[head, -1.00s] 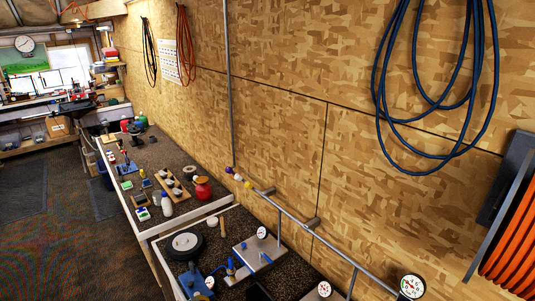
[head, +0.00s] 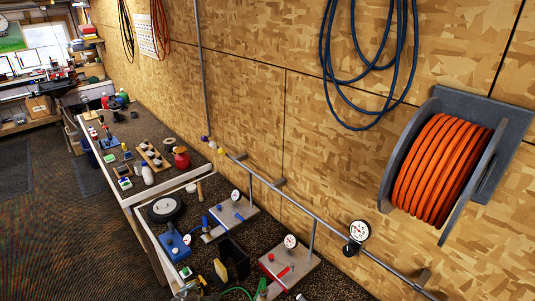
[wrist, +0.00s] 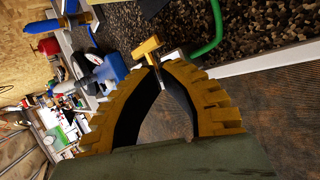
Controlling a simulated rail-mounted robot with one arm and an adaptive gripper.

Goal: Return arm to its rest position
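My gripper (wrist: 161,70) shows in the wrist view as two yellow ribbed fingers with black inner faces. They curve together at the tips and look shut, with a gap behind the tips through which the brown floor shows. A small yellow piece (wrist: 147,47) shows right at the tips; I cannot tell whether it touches them. No club or grip is seen in the fingers. In the head view I cannot make out the gripper clearly.
The workbench (head: 318,287) holds a black tray (head: 238,257), a wheel (head: 164,209), a blue box (head: 174,244) and gauges. A pipe rail (head: 322,224) runs along the wall. An orange hose reel (head: 440,168) hangs at right. The floor (head: 60,240) at left is clear.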

